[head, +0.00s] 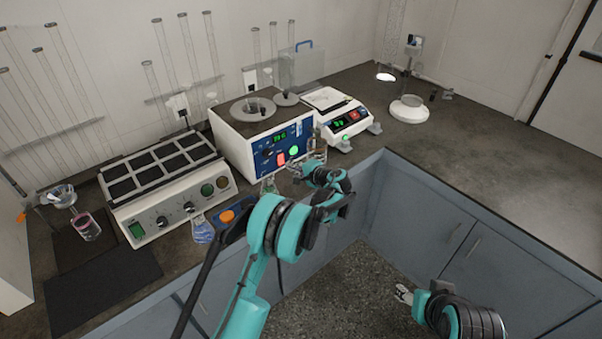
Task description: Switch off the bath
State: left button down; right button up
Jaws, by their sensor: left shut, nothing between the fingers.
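The bath (228,144) is a white box with a blue front panel and round openings in its top, standing at the back of the counter. Its panel shows a lit green display (279,138), a red switch (281,159) and a green round light or knob (294,151). My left gripper (303,164) is shut and empty, close in front of the lower right of this panel. I cannot tell whether it touches the panel. My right gripper (403,294) is low at the right, over the floor and away from the counter; its jaw opening is too small to judge.
A multi-plate heater (150,222) stands left of the bath, with a flask (202,230) in front. A white balance (345,124) is right of the bath. A small flask (268,185) stands near my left arm. The right counter (480,160) is mostly clear.

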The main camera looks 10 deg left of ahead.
aim_at(281, 159)
pick_arm(q)
jog(key=shift+b+x, duration=0.4)
jog(key=shift+x, duration=1.25)
jog(key=shift+w+a+f, duration=0.15)
jog(key=shift+a+f, duration=0.05)
jog(key=shift+a, duration=0.05)
jog(key=shift+r, duration=0.15)
jog(key=shift+r, duration=0.65)
